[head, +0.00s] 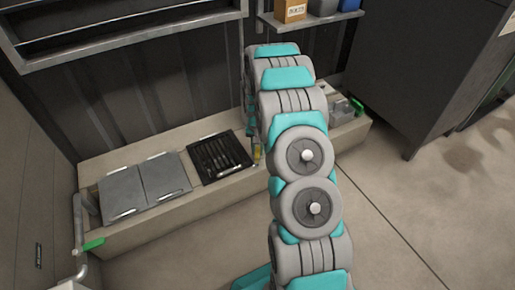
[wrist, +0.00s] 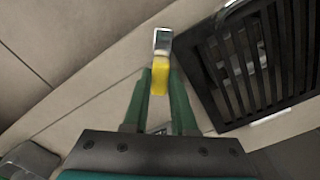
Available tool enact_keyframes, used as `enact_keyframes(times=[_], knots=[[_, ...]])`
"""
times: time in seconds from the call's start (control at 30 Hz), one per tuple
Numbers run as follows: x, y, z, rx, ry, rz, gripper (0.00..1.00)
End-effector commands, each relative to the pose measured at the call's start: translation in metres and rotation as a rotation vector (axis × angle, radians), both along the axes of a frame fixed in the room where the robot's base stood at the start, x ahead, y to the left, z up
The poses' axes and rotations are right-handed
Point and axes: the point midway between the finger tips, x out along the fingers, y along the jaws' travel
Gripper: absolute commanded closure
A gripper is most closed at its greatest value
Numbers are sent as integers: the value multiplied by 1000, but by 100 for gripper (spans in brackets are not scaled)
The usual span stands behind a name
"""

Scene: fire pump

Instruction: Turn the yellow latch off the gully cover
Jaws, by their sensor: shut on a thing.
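The yellow latch (wrist: 159,79) is between my gripper's green fingertips (wrist: 160,82) in the wrist view. My gripper is shut on it. Its grey metal end (wrist: 162,41) points away from my gripper, beside the near corner of the black slatted gully cover (wrist: 262,55). I cannot tell whether the metal end overlaps the cover's edge. In the head view the slatted cover (head: 220,157) lies in the top of a low beige ledge, and a small yellow part of the latch (head: 257,152) shows at its right. My arm hides most of my gripper there.
Two grey plates with handles (head: 122,190) lie on the beige ledge (head: 205,205), left of the slatted cover. Grey pipes (head: 78,235) with a green lever (head: 94,244) stand at its left end. A dark cabinet (head: 425,75) is at right. The front floor is clear.

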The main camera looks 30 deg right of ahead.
Motion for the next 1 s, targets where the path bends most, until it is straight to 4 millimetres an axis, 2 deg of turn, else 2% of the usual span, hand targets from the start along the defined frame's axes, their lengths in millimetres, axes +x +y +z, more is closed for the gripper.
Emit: enact_keyframes(times=[0.5,0.7,1.0], knots=[[0,0,0,0,-1,452,100],[0,0,1,-1,0,566,100],[0,0,0,0,-1,647,100]])
